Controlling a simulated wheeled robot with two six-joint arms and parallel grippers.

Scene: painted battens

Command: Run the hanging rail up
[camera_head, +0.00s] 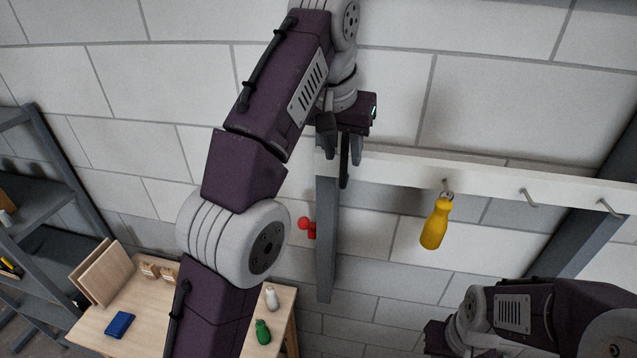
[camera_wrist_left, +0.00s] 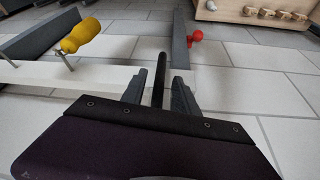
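The hanging rail (camera_head: 482,178) is a pale batten with metal hooks, running across the wall between two grey posts. A yellow-handled tool (camera_head: 435,224) hangs from one hook. My left gripper (camera_head: 341,150) is at the rail's left end, by the left post (camera_head: 327,245). In the left wrist view its fingers (camera_wrist_left: 159,88) stand apart on either side of a thin dark rod (camera_wrist_left: 160,72), with gaps visible. The pale rail (camera_wrist_left: 98,76) also shows there, beyond the fingers. My right arm is at the lower right of the head view; its gripper's fingers cannot be made out.
A red knob (camera_head: 307,228) sits on the left post. A wooden table (camera_head: 190,324) at lower left carries a blue item (camera_head: 119,324), a green bottle (camera_head: 263,331) and boards. A grey shelf unit (camera_head: 40,215) stands at far left. The right post (camera_head: 577,242) is behind the rail.

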